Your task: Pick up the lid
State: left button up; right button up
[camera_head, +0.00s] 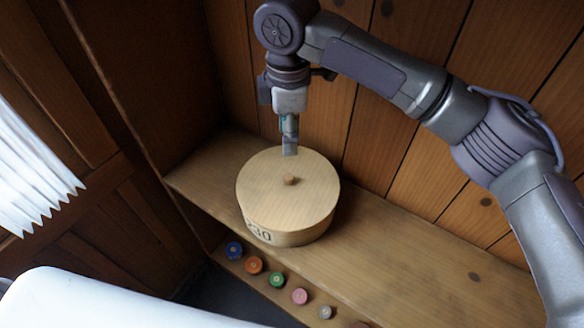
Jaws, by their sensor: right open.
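The lid (265,190) is a round, pale wooden disc with a small brown knob (290,180) near its middle. It sits on a round wooden box (290,238) with dark digits on its side, on a wooden shelf. My right gripper (290,150) points down over the far edge of the lid, behind the knob. Its jaws are open and nothing shows between them. I cannot tell whether the fingertips touch the lid. My left gripper is not in view.
The shelf (400,255) is bare to the right of the box. Several coloured spools, among them a green one (277,280), stand on a lower ledge in front. A plank wall (385,120) rises behind. A white pleated thing (30,170) is at the left.

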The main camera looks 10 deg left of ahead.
jog(key=w, duration=0.2)
send_over(288, 176)
jog(key=f, duration=0.4)
jog(key=f+p, duration=0.1)
jog(key=f, duration=0.3)
jog(key=shift+w+d, duration=0.2)
jog(key=f, duration=0.1)
jog(key=f+p, duration=0.1)
jog(key=f, duration=0.2)
jog(key=shift+s+a+f, duration=0.15)
jog(key=shift+s+f, duration=0.2)
jog(key=shift+w+f, duration=0.1)
jog(key=shift+f, duration=0.15)
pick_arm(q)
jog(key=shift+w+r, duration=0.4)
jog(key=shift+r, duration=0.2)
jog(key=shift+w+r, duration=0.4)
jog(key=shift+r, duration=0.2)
pick_arm(e)
jog(key=c, duration=0.4)
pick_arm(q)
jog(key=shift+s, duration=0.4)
pick_arm(e)
grip_shut()
